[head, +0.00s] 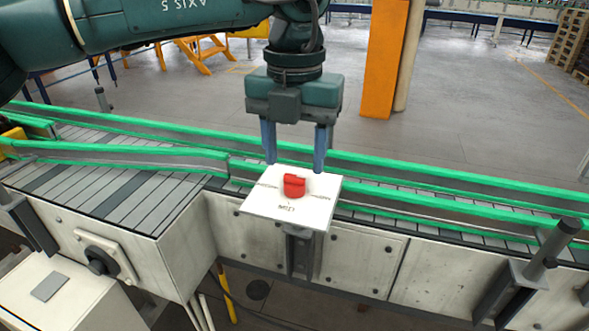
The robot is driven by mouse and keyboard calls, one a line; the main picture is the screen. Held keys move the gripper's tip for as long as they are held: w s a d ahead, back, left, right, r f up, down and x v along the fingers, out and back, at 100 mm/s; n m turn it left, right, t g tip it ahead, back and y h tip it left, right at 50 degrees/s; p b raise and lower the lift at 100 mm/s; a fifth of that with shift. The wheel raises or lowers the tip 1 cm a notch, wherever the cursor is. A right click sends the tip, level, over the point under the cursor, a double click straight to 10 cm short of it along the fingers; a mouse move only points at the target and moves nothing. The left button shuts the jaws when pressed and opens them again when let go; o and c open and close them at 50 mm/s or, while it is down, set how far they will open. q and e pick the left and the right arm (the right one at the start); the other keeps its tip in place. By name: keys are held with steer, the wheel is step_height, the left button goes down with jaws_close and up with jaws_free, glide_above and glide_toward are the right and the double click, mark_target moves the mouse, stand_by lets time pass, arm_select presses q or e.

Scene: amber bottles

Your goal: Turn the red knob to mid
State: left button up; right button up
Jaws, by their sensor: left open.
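The red knob (294,186) sits in the middle of a white square panel (261,201) on a bracket at the conveyor's front side. The panel bears dark marks, with "MID" lettering at its near edge, upside down in the view. The knob's exact pointing direction is too small to tell. My left gripper (295,168) comes down from above, with its two blue fingers apart and empty. The fingertips are just behind and above the knob, one to each side of it, and do not appear to touch it. My right gripper is not in view.
A conveyor (120,183) with green-topped rails runs behind the panel. A black rotary switch (101,261) is on the conveyor's side at the left. A dark post (545,250) stands at the right. An orange pillar (384,60) stands behind. Open floor lies beyond the conveyor.

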mark_target(294, 176)
arm_select(q)
steer(key=shift+f, duration=1.95)
steer(key=shift+c, duration=0.3)
steer(key=c, duration=0.9)
